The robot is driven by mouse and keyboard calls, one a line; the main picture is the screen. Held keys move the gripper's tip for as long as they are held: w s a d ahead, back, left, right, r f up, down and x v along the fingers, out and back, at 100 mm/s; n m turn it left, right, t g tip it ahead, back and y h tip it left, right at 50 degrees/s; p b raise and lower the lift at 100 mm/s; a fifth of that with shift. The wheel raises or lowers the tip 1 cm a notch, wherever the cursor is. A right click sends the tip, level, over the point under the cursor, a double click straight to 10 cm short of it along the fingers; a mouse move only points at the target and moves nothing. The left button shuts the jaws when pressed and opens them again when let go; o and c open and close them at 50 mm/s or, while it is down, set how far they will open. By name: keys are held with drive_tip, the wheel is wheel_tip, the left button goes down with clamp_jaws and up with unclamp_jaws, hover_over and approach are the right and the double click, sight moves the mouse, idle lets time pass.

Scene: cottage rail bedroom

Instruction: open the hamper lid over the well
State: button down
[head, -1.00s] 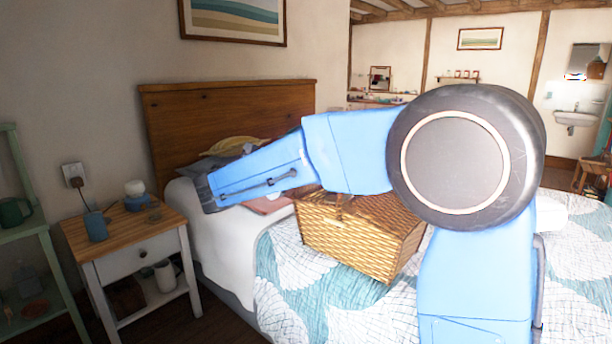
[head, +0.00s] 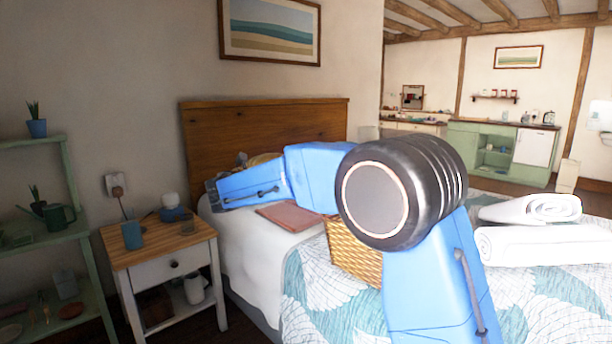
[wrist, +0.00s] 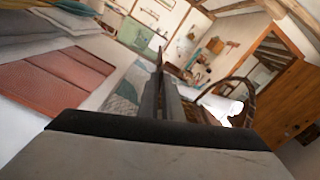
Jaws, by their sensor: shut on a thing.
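The wicker hamper (head: 346,250) stands on the bed, mostly hidden behind my arm in the head view. Its lid is hidden now, so I cannot tell how it stands. My gripper (head: 212,193) is at the far left end of my arm, near the headboard and apart from the hamper's visible side. In the wrist view my gripper (wrist: 160,82) has its dark fingers close together, shut on a thin dark piece that I cannot identify.
A bedside table (head: 160,254) with a blue cup (head: 132,235) stands left of the bed. A green shelf (head: 75,190) is further left. Rolled white towels (head: 545,243) lie on the bed at right. A folded pink cloth (head: 290,217) lies by the pillow end.

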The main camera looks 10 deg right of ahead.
drive_tip(key=shift+w+a+f+n, duration=0.35)
drive_tip(key=shift+w+f+n, duration=0.05)
drive_tip(key=shift+w+n, duration=0.1)
drive_tip(key=c, duration=1.9)
unclamp_jaws()
drive_tip(key=shift+c, duration=0.2)
drive_tip(key=v, duration=1.7)
drive_tip(key=shift+s+a, duration=0.15)
drive_tip(key=shift+r, duration=0.1)
